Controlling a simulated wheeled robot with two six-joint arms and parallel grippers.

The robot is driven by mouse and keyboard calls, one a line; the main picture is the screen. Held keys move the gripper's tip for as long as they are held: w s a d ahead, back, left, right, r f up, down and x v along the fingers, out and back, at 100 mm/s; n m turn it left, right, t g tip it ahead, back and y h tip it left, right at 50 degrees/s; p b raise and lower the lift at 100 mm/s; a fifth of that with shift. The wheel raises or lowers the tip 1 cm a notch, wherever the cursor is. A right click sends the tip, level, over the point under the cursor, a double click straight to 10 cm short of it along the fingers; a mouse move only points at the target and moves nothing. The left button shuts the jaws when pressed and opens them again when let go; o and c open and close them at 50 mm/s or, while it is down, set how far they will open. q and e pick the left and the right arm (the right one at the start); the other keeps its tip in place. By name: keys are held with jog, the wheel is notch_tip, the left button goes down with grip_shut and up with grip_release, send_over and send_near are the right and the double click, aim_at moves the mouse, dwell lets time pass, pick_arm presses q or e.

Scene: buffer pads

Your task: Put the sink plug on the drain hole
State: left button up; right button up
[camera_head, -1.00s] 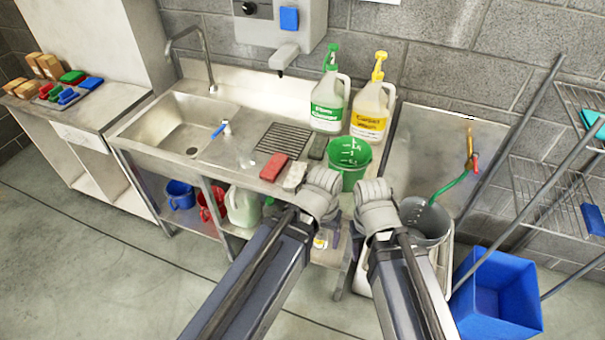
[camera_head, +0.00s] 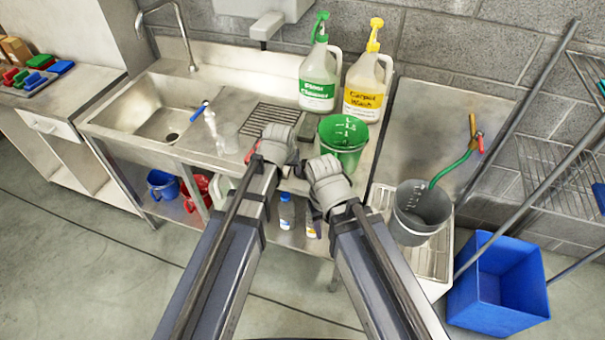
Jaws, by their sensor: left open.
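The sink basin (camera_head: 150,94) is at the left of the steel counter. Its dark round drain hole (camera_head: 172,137) shows in the basin floor near the front. I cannot make out the sink plug. My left gripper (camera_head: 276,148) is over the counter's front edge, right of the basin and in front of the drying grate. It is open, but its fingertips are largely hidden behind its wrist. My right gripper (camera_head: 327,180) is in front of the green bucket. Its fingers are hidden, so I cannot tell its state.
A blue-handled item (camera_head: 209,122) and a clear cup stand right of the basin. A red object (camera_head: 251,151) is partly behind my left gripper. The green bucket (camera_head: 343,140), floor cleaner jug (camera_head: 318,78), carpet wash jug (camera_head: 367,86) and grey bucket (camera_head: 420,210) stand to the right.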

pick_arm(q)
jog(key=t, duration=0.1)
send_near(305, 163)
jog(key=f, duration=0.1)
jog(key=w+f, duration=0.1)
jog(key=shift+w+a+f+h, duration=0.3)
jog(key=shift+a, duration=0.1)
jog(key=shift+b+x, duration=1.05)
jog(key=b+x, duration=0.1)
jog(key=x, duration=0.1)
jog(key=b+x, duration=0.3)
jog(key=b, duration=0.1)
jog(key=shift+w+d+f, duration=0.15)
jog(key=shift+d+f, duration=0.15)
jog(key=shift+f, duration=0.1)
jog(key=shift+r, duration=0.1)
grip_shut()
